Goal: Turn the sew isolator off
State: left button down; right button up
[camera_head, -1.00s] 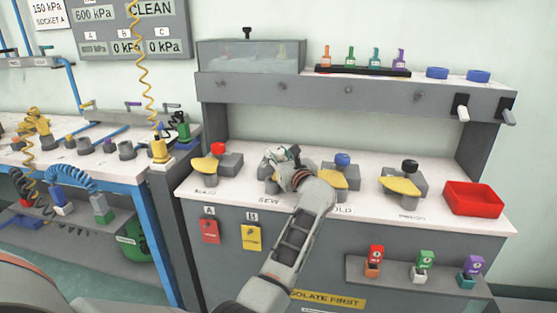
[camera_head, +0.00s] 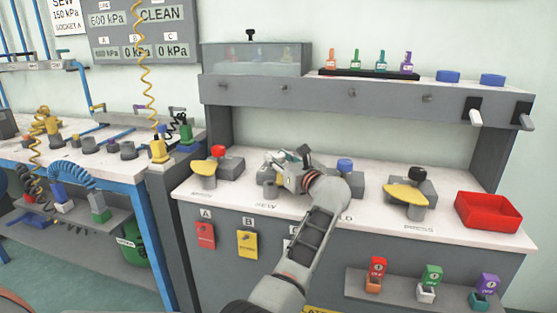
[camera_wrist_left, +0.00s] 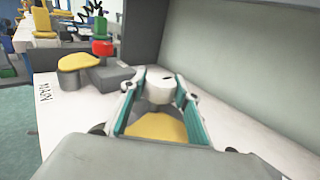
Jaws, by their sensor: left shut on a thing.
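The sew isolator (camera_head: 270,190) stands on the white bench top above the SEW label, mostly hidden by my left gripper (camera_head: 283,163) in the head view. In the left wrist view, my left gripper (camera_wrist_left: 160,92) has its teal-padded fingers shut on the isolator. A pale round part (camera_wrist_left: 160,84) and a yellow part (camera_wrist_left: 157,127) of it show between the fingers. Exactly which part is pinched is hard to tell. My right gripper is not in view.
The main isolator (camera_head: 205,168) with a red knob is to the left. The hold isolator's blue knob (camera_head: 344,164) is close to my left wrist, its handle hidden. The press isolator (camera_head: 405,195) and red tray (camera_head: 488,211) are further right.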

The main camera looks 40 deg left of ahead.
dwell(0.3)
pick_arm(q)
jog(key=c, duration=1.5)
grip_release()
jog(key=shift+o, duration=0.2)
